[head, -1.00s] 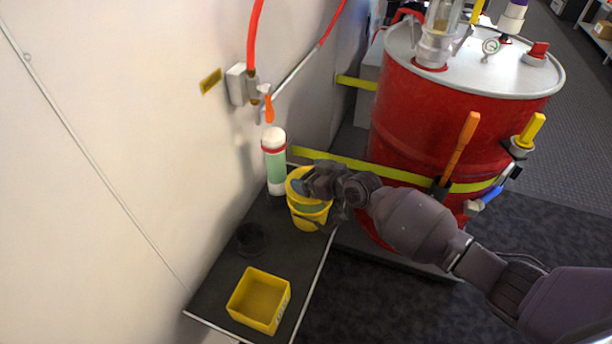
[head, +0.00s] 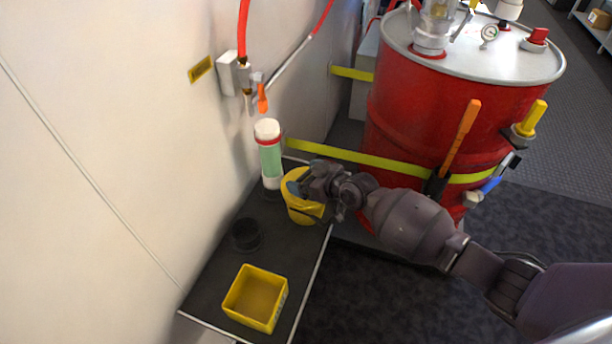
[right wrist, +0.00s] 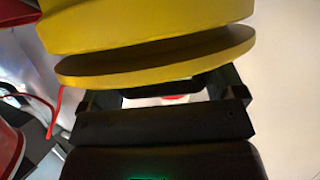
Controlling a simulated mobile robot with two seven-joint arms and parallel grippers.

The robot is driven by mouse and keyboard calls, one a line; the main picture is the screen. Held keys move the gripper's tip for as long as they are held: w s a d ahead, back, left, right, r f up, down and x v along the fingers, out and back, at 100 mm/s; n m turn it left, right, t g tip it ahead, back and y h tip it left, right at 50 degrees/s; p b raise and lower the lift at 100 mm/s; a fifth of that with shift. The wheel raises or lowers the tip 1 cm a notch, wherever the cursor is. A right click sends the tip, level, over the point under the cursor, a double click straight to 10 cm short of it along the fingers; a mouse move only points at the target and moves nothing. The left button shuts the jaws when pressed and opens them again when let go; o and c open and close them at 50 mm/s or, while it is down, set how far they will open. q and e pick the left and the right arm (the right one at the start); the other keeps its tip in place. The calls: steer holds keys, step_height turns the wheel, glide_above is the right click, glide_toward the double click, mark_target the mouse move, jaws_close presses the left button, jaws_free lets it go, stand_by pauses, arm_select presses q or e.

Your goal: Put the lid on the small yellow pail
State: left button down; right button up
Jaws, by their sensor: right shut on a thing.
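The small yellow pail (head: 304,214) stands on the narrow dark table (head: 215,275) near its far end. My right gripper (head: 297,187) is at the pail's top in the head view and covers much of the rim. In the right wrist view, the yellow lid (right wrist: 155,65) shows as a thin disc close in front of the right gripper's fingers (right wrist: 160,88), which are shut on it. The pail (right wrist: 145,25) is just beyond the lid, with a narrow dark gap between them. Whether they touch anywhere is hidden. My left gripper is not in view.
A white and green cylinder (head: 270,158) stands close behind the pail, by the wall. A black round holder (head: 246,235) and a square yellow bin (head: 243,306) are nearer on the table. A red drum (head: 420,120) with a yellow strap stands to the right.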

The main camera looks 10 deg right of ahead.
steer(key=o, duration=0.7)
steer(key=shift+f, duration=0.1)
steer(key=shift+c, duration=0.2)
steer(key=p+v, duration=0.2)
steer(key=v, duration=0.9)
